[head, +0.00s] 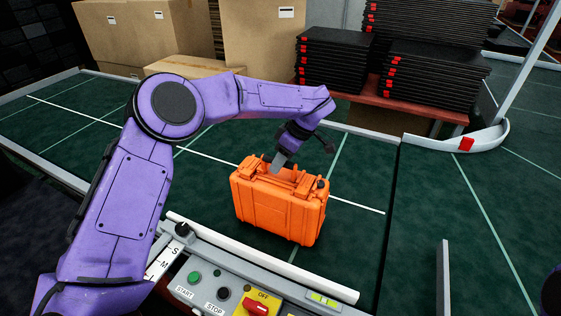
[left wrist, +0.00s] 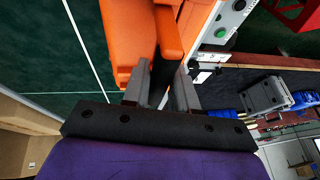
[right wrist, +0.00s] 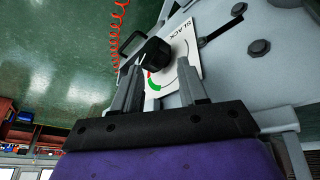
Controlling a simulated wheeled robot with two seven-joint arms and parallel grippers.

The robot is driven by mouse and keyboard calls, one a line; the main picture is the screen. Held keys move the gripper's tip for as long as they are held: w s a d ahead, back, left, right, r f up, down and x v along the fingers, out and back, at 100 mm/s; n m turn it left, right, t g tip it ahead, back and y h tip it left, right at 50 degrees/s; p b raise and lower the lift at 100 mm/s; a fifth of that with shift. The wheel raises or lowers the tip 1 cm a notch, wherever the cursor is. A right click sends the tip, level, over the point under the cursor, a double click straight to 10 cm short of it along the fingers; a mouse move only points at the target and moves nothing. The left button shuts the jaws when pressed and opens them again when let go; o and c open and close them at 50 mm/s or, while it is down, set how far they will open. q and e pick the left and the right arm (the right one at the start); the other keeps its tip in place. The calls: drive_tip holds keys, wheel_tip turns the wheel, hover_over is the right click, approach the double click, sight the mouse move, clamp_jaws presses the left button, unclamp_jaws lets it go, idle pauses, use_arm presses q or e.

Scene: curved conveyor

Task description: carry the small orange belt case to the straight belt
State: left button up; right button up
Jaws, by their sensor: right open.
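The orange case (head: 280,212) is upright over the green belt (head: 100,118), beside the front rail, left of the dark seam; I cannot tell whether it touches the belt. My left gripper (head: 280,160) reaches down onto its top handle. In the left wrist view, the fingers (left wrist: 162,82) are drawn in around the orange handle (left wrist: 168,35), with the case body (left wrist: 125,35) beyond. Right of the seam is another green belt section (head: 440,200). My right gripper (right wrist: 160,85) is open, its fingers either side of a black knob (right wrist: 153,52) on a dial marked SLACK; contact is unclear.
A control box with START and STOP buttons (head: 205,290) and a red switch (head: 256,308) stands in front of the case. Cardboard boxes (head: 130,35) and stacked black trays (head: 430,75) stand behind the belt. A white curved guard (head: 462,138) stands at the back right.

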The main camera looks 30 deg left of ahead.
use_arm(q)
drive_tip(key=o, duration=0.4)
drive_tip(key=shift+c, duration=0.2)
drive_tip(key=v, duration=1.2)
